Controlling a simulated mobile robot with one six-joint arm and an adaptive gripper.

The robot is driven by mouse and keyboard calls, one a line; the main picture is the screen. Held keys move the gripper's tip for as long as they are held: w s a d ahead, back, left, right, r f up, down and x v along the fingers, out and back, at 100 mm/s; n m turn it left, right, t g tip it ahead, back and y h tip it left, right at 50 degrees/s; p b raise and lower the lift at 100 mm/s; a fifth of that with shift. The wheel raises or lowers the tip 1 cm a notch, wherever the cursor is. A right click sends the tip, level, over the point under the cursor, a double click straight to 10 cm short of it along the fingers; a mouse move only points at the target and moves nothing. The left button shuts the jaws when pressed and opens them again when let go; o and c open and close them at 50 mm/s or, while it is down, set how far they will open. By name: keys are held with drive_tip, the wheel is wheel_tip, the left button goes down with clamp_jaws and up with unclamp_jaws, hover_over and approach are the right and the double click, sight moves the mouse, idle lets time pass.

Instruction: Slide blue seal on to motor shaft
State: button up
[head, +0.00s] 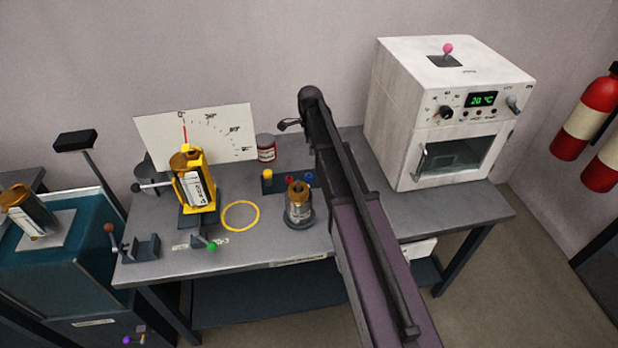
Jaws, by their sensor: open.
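A small blue ring, likely the blue seal (309,177), sits at the right end of a dark holder on the bench, partly beside my arm. A silver and brown cylinder, likely the motor (298,207), stands upright on a round dark base just in front of the holder. Its shaft is too small to make out clearly. My arm reaches from the bottom over the bench. My gripper (288,125) shows only as a small dark part at the arm's far end, above the holder and apart from the seal. It is open, and nothing shows in it.
The holder (278,187) also carries a yellow piece (267,174) and a red ring (289,180). A yellow fixture (196,190) and dial board (215,128) stand left. A red-and-white can (266,148) stands behind. A white oven (440,110) fills the bench's right.

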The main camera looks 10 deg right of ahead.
drive_tip(key=b, duration=0.8)
hover_over(309, 174)
drive_tip(key=s, duration=0.1)
drive_tip(key=shift+f, duration=4.2)
drive_tip(key=shift+f+b, duration=0.2)
drive_tip(key=shift+b, duration=0.15)
drive_tip(key=shift+a+f+b, duration=0.15)
drive_tip(key=shift+f+b, duration=2.3)
clamp_jaws()
